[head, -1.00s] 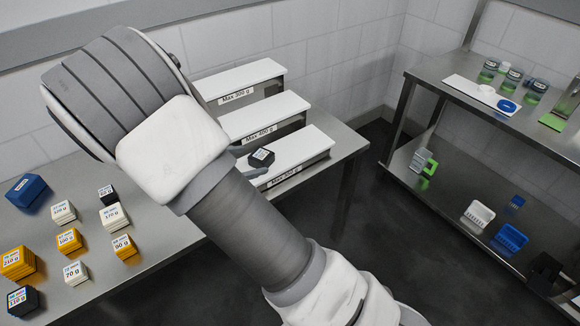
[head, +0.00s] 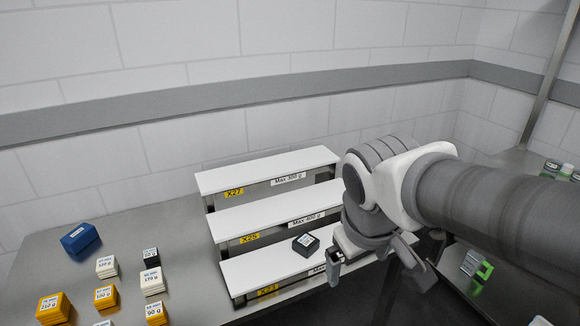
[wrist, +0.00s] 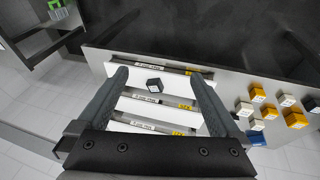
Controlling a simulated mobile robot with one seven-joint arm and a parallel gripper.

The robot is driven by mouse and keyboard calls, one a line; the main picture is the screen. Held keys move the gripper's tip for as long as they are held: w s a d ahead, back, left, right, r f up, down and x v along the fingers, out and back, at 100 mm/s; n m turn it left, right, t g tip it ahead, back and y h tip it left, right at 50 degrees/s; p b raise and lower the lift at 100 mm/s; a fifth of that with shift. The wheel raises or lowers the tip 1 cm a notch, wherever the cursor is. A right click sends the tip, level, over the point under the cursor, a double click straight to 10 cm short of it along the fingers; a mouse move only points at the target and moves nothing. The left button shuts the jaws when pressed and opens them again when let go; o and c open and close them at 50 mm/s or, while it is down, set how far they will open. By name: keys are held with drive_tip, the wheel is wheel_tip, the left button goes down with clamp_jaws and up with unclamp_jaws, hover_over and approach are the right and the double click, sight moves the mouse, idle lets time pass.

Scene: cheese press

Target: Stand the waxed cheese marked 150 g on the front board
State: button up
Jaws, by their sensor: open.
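A dark block with a white label (head: 306,243) stands on the white front board (head: 262,270), the lowest and nearest of three stepped boards. Its weight marking is too small to read. It also shows in the wrist view (wrist: 154,85), beyond my fingers and between their lines. My gripper (head: 334,268) is at the right end of the front board, to the right of the block and apart from it. In the wrist view my gripper (wrist: 158,76) is wide open, with nothing between the fingers. My gripper partly hides the front board's right end and its label.
The middle board (head: 270,218) and back board (head: 265,171) are empty. Several white, yellow, black and blue labelled blocks, including a white one (head: 152,281) and a blue one (head: 80,238), stand on the steel table's left part. A second shelf stands at right.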

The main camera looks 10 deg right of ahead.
drive_tip(key=s+m, duration=0.1)
drive_tip(key=s+a+r+m+t+y, duration=0.1)
drive_tip(key=s, duration=0.1)
drive_tip(key=s+r+m, duration=0.1)
drive_tip(key=shift+s+a+r+t, duration=0.2)
drive_tip(key=shift+s+a+t, duration=0.1)
drive_tip(key=shift+a+t, duration=0.1)
drive_tip(key=shift+r, duration=0.1)
